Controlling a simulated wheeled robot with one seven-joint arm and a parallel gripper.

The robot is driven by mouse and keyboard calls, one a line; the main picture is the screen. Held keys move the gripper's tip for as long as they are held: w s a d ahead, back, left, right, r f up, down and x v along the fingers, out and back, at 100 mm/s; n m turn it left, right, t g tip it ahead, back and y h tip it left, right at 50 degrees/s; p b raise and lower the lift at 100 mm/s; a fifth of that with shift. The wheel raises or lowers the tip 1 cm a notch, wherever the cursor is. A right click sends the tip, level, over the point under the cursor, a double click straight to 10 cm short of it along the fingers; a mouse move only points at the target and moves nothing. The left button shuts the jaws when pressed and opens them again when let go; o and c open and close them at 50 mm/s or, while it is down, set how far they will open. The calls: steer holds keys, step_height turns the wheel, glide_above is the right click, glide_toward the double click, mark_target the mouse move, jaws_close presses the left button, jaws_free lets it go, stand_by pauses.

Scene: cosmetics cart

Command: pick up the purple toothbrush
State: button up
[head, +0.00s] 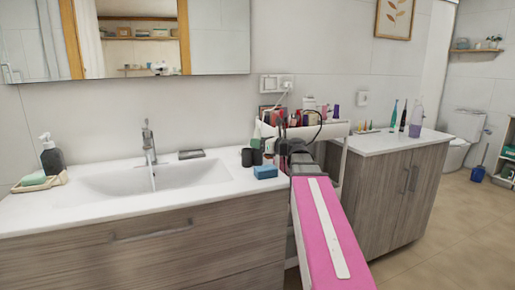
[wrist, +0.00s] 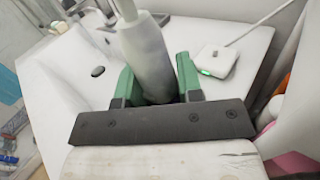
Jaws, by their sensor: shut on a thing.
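My gripper (wrist: 157,80) shows in the wrist view with its two green fingers on either side of a pale grey-white, round handle-like thing (wrist: 146,50) with a green part at its upper end. The fingers are shut on it. I cannot tell from its visible part whether it is a toothbrush, and no purple shows on it. In the head view my gripper is largely hidden behind my pink arm, beside the cart. A teal toothbrush-like thing (head: 394,114) and a dark one (head: 403,116) stand on the right counter. No clearly purple toothbrush shows.
A sink (head: 150,178), soap bottle (head: 51,156) and blue sponge (head: 265,171) are on the left counter. Crowded cosmetics stand on the cart (head: 335,127). A lilac bottle (head: 416,121) stands at right. A white square device (wrist: 216,61) with a cable lies near my gripper.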

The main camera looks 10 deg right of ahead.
steer(key=shift+r, duration=0.25)
jaws_close()
steer(key=shift+r, duration=4.7)
